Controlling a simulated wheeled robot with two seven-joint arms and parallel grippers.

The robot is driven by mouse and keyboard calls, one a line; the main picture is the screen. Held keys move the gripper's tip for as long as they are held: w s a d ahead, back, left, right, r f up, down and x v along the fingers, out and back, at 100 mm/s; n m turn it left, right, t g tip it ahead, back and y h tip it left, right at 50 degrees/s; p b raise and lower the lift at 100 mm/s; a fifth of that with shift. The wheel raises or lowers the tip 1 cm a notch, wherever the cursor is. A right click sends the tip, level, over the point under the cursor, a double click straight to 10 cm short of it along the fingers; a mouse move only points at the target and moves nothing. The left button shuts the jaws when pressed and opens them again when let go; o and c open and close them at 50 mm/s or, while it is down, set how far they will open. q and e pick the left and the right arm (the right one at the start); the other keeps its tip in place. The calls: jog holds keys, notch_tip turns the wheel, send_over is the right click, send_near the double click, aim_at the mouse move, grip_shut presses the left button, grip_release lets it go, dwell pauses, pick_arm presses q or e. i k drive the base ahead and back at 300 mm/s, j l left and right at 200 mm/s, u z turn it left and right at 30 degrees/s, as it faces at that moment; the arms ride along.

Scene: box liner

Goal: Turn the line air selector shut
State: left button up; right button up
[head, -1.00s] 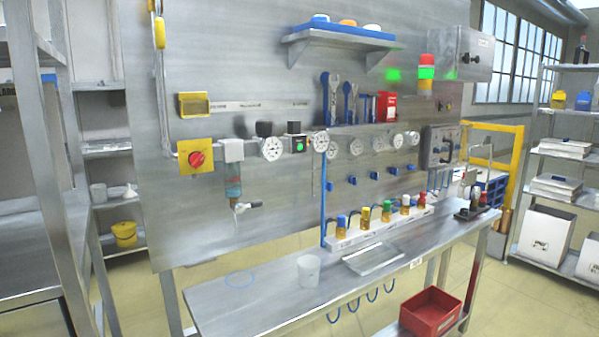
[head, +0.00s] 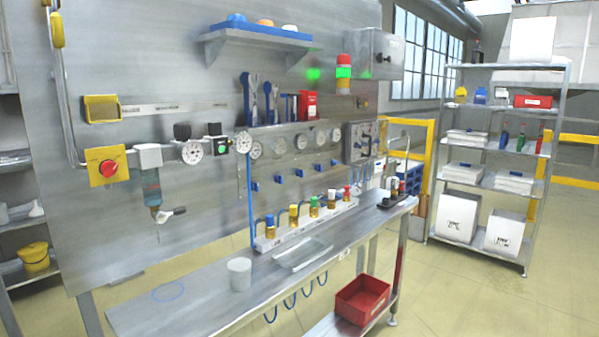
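A red rotary knob (head: 108,168) sits on a square yellow plate (head: 95,179) at the left end of the air line on the upright metal panel. It looks like the line air selector, but no label is readable at this size. Its exact turn position is too small to tell. To its right along the line are a filter bowl (head: 151,186), a round gauge (head: 192,152) and a block with a green button (head: 223,143). Neither of my grippers is in view.
A metal bench (head: 200,296) runs below the panel, with a white cup (head: 239,273), a clear tray (head: 302,254) and a rack of colored-top bottles (head: 300,231). A red bin (head: 362,300) is below. Shelving (head: 531,200) stands right, with open floor before it.

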aim_at(255, 185)
jog(key=i+l+u, duration=0.35)
jog(key=i+l, duration=0.45)
